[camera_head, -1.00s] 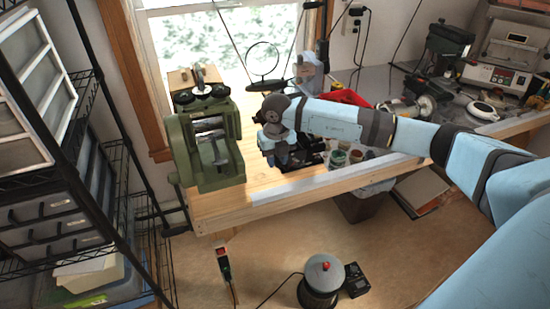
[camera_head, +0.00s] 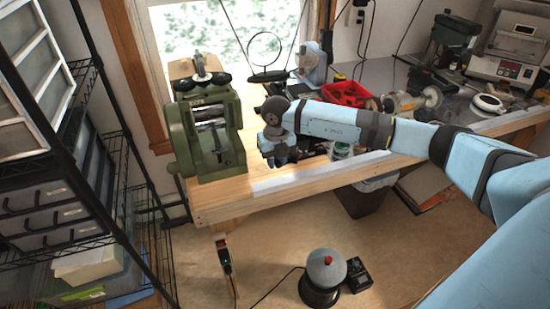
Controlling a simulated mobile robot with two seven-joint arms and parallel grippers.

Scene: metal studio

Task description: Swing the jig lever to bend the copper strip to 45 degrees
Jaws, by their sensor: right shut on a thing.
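My right gripper (camera_head: 279,155) is low over the wooden bench (camera_head: 230,193), just right of the green rolling mill, pointing down. Its wrist and arm hide most of the jaws. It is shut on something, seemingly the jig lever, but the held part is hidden. A dark shape beside and behind the gripper may be part of the bending jig; the arm covers most of it. I cannot make out the copper strip or its angle. My left gripper is not in view.
The green rolling mill (camera_head: 208,135) stands close left of my gripper. A round magnifier (camera_head: 265,49), red tray (camera_head: 345,93) and jar (camera_head: 342,150) are nearby. Bench machines stand at the back right. A wire shelf is at left.

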